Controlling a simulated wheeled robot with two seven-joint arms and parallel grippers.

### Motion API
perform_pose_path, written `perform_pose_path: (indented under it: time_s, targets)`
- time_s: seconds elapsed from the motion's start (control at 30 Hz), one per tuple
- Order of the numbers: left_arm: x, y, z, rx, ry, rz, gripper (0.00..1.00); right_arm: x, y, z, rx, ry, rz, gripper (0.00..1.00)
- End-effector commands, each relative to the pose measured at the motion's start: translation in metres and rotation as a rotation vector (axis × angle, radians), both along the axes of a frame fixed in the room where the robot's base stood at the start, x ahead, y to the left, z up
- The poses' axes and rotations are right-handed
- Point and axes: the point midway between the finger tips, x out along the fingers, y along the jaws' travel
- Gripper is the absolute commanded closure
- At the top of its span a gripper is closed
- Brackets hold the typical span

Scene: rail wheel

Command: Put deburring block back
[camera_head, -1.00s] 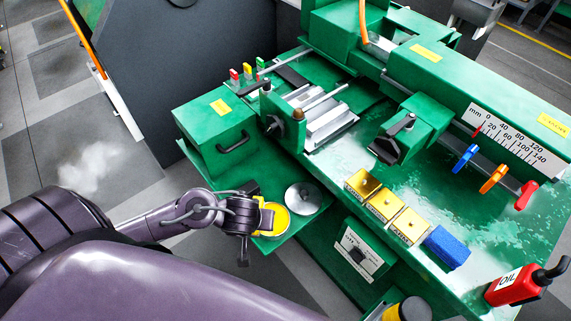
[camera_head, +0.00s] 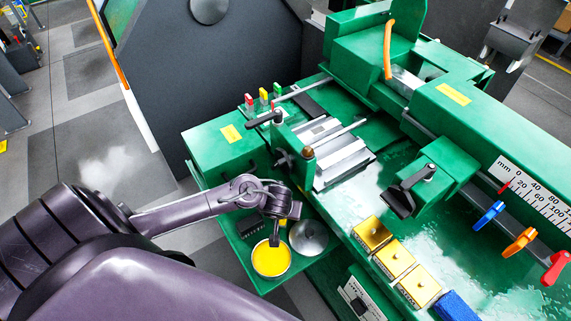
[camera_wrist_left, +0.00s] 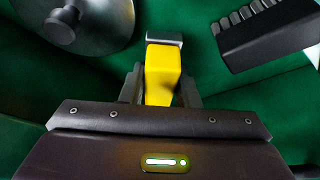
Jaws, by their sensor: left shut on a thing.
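My left gripper (camera_head: 277,228) is over the small green shelf (camera_head: 262,285) at the machine's left end, just behind the yellow tin. In the left wrist view my left gripper (camera_wrist_left: 160,90) is shut on a yellow block with a grey end (camera_wrist_left: 163,72), which looks like the deburring block. In the head view the block is mostly hidden by the fingers. I cannot tell whether it touches the shelf. My right gripper is not in view.
The open yellow tin (camera_head: 271,260) and a round grey lid (camera_head: 309,237) are close to the gripper. A black holder with grey pegs (camera_wrist_left: 268,32) is at upper right in the wrist view. Brass-coloured boxes (camera_head: 395,258) and a blue block (camera_head: 455,306) line the bed.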

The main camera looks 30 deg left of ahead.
Motion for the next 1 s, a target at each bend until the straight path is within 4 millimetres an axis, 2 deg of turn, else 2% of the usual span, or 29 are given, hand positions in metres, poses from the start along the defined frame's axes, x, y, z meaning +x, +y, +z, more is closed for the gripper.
perform_pose_path:
  time_s: [0.13,0.3,0.73,0.77,0.9,1.0]
  targets:
    - [0.016,0.007,-0.008,0.001,-0.003,0.003,1.00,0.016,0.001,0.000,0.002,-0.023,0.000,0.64]
    - [0.030,0.012,-0.022,0.000,-0.002,0.001,1.00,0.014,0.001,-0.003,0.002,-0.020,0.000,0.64]
    - [0.030,0.012,-0.028,-0.001,-0.001,0.001,1.00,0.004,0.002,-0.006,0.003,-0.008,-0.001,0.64]
    - [0.030,0.012,-0.027,-0.001,-0.001,0.001,0.68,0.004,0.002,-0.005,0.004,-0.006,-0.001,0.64]
    - [0.030,0.012,-0.027,-0.001,0.000,0.001,0.50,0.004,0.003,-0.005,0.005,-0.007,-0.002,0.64]
    - [0.030,0.012,-0.027,0.000,0.000,0.000,0.50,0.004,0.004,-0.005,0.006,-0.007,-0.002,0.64]
